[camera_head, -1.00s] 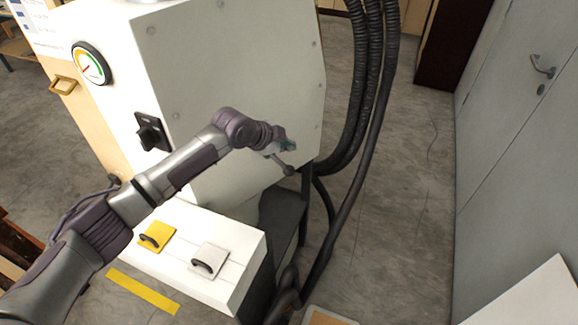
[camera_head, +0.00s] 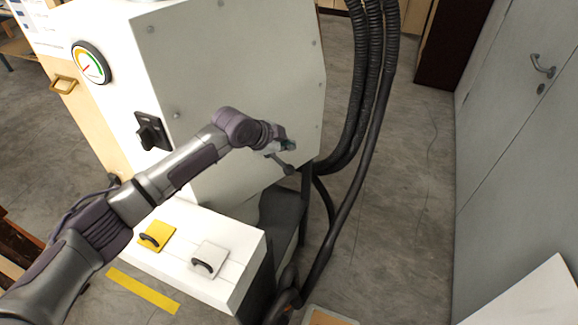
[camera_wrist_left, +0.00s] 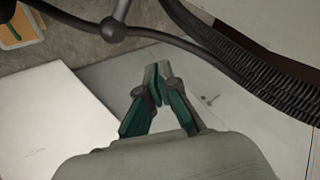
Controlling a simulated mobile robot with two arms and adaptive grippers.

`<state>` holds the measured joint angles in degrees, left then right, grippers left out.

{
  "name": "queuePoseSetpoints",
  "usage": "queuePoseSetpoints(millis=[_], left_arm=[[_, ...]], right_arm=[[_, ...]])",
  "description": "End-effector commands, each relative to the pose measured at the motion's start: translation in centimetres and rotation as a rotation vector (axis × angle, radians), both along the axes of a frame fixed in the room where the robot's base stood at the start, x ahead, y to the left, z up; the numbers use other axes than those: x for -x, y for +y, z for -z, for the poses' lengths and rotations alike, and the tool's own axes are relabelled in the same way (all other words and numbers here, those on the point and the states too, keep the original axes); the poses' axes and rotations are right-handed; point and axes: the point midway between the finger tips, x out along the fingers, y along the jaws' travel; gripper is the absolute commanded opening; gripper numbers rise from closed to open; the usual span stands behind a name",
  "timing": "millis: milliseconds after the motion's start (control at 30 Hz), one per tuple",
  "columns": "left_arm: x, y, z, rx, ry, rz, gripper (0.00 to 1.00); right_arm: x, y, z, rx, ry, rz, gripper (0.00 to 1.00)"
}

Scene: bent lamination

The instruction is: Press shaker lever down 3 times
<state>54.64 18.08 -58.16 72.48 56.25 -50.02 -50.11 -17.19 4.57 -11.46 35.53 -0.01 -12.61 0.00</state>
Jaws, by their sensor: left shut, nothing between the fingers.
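The shaker lever (camera_head: 281,163) is a thin grey rod with a round ball end, sticking out low on the side of the white cabinet. In the left wrist view its ball end (camera_wrist_left: 113,29) shows at the upper left. My left gripper (camera_head: 290,146) is just above the lever in the head view. In the left wrist view my left gripper (camera_wrist_left: 158,78) has its fingertips together with nothing between them. The ball appears apart from the fingertips; contact with the rod cannot be told. My right gripper is not in view.
The white cabinet (camera_head: 230,60) fills the centre, with a gauge (camera_head: 91,63) and black switch (camera_head: 151,131). Thick black hoses (camera_head: 362,90) hang right of the lever. A white box with yellow (camera_head: 158,236) and white (camera_head: 210,259) handled plates stands below. Floor is free to the right.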

Motion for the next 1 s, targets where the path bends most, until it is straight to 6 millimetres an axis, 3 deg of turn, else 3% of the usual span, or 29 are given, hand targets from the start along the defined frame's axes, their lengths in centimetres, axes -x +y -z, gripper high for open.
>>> queuePoseSetpoints(millis=[767,867,967,1000], left_arm=[[0.1,-0.1,0.1,0.001,0.003,0.0,0.0],[1.3,-0.6,1.1,0.013,0.026,0.0,0.0],[4.3,-1.8,3.2,0.044,0.083,-0.012,0.0],[6.1,-2.3,4.3,0.064,0.117,-0.025,0.0]], right_arm=[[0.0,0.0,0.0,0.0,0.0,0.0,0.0],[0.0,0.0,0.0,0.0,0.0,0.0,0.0],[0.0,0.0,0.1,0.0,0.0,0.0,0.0],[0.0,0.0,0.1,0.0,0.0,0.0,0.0]])
